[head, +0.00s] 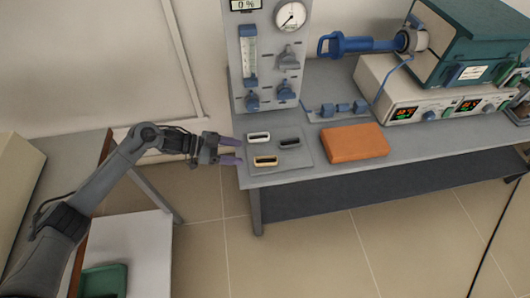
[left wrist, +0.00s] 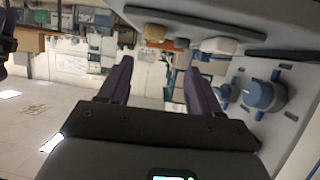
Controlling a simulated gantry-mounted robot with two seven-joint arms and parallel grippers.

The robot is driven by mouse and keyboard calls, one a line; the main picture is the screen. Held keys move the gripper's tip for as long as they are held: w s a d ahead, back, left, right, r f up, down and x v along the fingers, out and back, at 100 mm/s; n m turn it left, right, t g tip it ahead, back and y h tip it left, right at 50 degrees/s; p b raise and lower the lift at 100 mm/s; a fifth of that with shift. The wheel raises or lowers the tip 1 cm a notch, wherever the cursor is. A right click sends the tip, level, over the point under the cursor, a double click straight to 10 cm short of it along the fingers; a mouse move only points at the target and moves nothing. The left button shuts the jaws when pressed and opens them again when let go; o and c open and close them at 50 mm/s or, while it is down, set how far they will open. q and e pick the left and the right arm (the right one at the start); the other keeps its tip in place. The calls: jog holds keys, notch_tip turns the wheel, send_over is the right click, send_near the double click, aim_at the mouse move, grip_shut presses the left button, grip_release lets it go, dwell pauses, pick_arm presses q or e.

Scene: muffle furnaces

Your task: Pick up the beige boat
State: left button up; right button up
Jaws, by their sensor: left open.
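The beige boat (head: 265,160) is a small yellowish, open-topped dish. It sits at the front of a thin grey plate (head: 296,160) on the bench's left end. A white boat (head: 258,137) lies behind it and a dark grey boat (head: 289,142) to its right. My left gripper (head: 240,150) is open and empty at the bench's left edge, left of the beige boat and apart from it. In the left wrist view, the open purple fingers (left wrist: 158,68) have nothing between them; a tan block-like shape (left wrist: 155,32) above them looks like the beige boat. My right gripper is not shown.
A grey gas panel (head: 268,60) with gauge and blue knobs stands behind the boats. An orange block (head: 354,142) lies to their right. Further right is a control unit (head: 440,95) with a teal furnace (head: 475,45) on top. Open floor lies in front.

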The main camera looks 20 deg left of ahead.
aim_at(261, 159)
pick_arm(q)
jog(key=d, duration=0.1)
jog(key=d+f, duration=0.2)
jog(key=shift+w+d+b, duration=0.25)
jog(key=shift+d+b, duration=0.05)
jog(key=shift+w+d, duration=0.15)
jog(key=shift+d, duration=0.05)
jog(key=shift+w+d, duration=0.15)
jog(key=shift+w, duration=0.1)
jog(key=b+x, duration=0.1)
jog(key=x, duration=0.3)
jog(key=shift+s+d+f+b, duration=0.1)
jog(key=shift+d+f+b, duration=0.1)
jog(key=shift+d+b, duration=0.15)
jog(key=shift+d, duration=0.15)
jog(key=shift+c, duration=0.5)
jog(key=c, duration=0.9)
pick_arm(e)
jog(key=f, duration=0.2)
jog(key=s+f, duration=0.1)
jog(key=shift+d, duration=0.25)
